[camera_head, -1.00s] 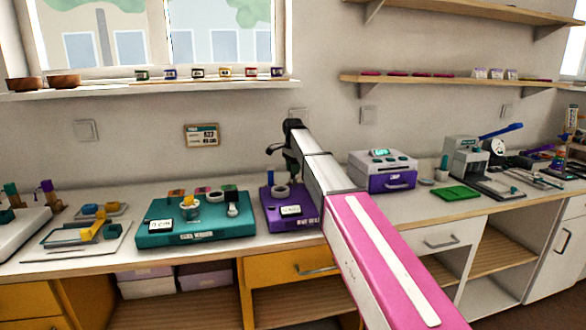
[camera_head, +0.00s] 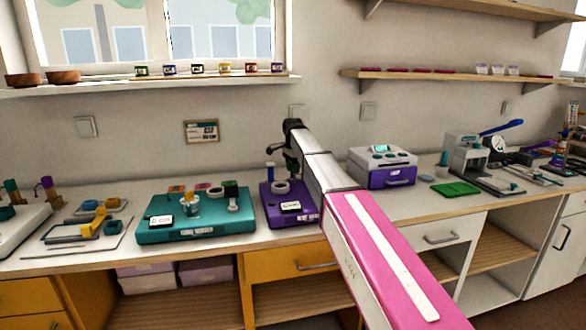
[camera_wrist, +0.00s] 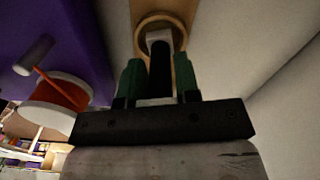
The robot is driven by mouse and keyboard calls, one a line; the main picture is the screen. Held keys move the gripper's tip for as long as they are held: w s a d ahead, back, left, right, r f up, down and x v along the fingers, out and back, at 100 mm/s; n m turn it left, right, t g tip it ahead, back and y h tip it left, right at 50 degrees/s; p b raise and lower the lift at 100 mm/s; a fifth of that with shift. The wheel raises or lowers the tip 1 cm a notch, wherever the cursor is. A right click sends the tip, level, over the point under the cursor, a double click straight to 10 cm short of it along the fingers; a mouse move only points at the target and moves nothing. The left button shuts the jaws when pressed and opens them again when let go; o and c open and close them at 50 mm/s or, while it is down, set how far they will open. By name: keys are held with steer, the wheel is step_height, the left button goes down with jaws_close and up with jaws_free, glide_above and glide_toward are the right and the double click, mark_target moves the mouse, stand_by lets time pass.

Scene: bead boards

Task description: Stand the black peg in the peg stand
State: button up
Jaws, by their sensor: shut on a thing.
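In the wrist view the black peg (camera_wrist: 160,72) stands between the two green fingers of my gripper (camera_wrist: 158,64), which is shut on it. The peg's far end points at a round, light wooden ring (camera_wrist: 142,30), probably part of the peg stand. A pale patch shows around the peg's far end, and I cannot tell whether the peg is inside the opening or short of it. In the head view my gripper (camera_head: 292,168) is low behind the purple box, partly hidden by my arm. The peg cannot be made out there.
The purple box (camera_head: 291,221) with a white-rimmed spool stands close to my gripper. A teal box (camera_head: 197,229) is left of it, and a white and purple device (camera_head: 383,177) is right. A green mat (camera_head: 456,189) lies further right. The wall is close behind.

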steer(key=shift+f, duration=0.25)
stand_by(0.3)
steer(key=o, duration=1)
steer(key=shift+r, duration=0.1)
steer(key=shift+r, duration=3.4)
